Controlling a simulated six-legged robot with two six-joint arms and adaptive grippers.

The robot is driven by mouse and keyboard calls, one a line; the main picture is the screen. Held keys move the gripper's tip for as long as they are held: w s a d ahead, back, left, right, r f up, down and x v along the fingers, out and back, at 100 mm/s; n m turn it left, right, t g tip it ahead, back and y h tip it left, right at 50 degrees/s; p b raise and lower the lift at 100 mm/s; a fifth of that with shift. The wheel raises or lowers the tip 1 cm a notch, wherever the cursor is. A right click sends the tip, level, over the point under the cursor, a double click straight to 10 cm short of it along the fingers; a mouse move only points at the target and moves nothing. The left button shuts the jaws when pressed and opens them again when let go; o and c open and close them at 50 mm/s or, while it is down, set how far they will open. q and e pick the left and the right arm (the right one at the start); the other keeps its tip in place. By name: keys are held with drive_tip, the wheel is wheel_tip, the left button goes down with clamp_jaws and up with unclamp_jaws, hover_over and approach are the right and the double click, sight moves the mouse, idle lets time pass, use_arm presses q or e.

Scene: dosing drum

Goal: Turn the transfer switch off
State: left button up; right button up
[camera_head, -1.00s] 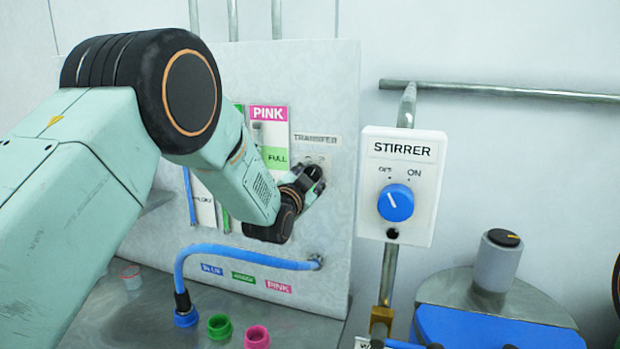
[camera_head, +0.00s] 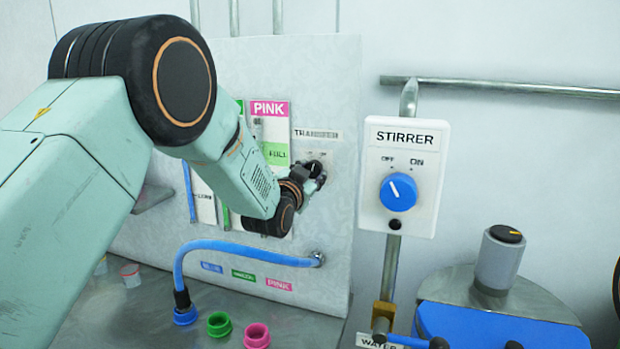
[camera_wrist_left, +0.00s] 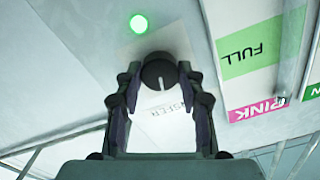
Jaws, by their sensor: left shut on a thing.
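The transfer switch is a round black knob (camera_wrist_left: 160,70) with a white pointer line, seen in the left wrist view. The line points down in that picture, toward the partly covered TRANSFER label (camera_wrist_left: 173,118). A green lamp (camera_wrist_left: 139,24) glows beyond the knob. My left gripper (camera_wrist_left: 156,80) has one finger on each side of the knob and is shut on it. In the head view my left gripper (camera_head: 315,175) is at the panel just below the TRANSFER label (camera_head: 316,134), and its wrist and fingers mostly hide the switch. My right gripper is not in view.
A STIRRER box (camera_head: 402,175) with a blue knob stands right of the panel. A blue hose (camera_head: 240,252) curves below my arm. Green (camera_head: 220,324) and pink (camera_head: 257,335) fittings sit on the metal bench. A blue-and-grey vessel (camera_head: 495,310) is at lower right.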

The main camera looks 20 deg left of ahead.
use_arm(q)
drive_tip(key=n+b, duration=0.2)
drive_tip(key=n, duration=0.2)
drive_tip(key=shift+n, duration=0.3)
drive_tip(key=n+b, duration=0.1)
drive_tip(key=n, duration=0.3)
drive_tip(key=shift+r, duration=0.1)
drive_tip(key=shift+n, duration=0.3)
drive_tip(key=o, duration=1.2)
drive_tip(key=shift+s, duration=0.1)
drive_tip(key=s, duration=1.2)
drive_tip(key=shift+a, duration=0.25)
drive_tip(key=shift+w, duration=0.1)
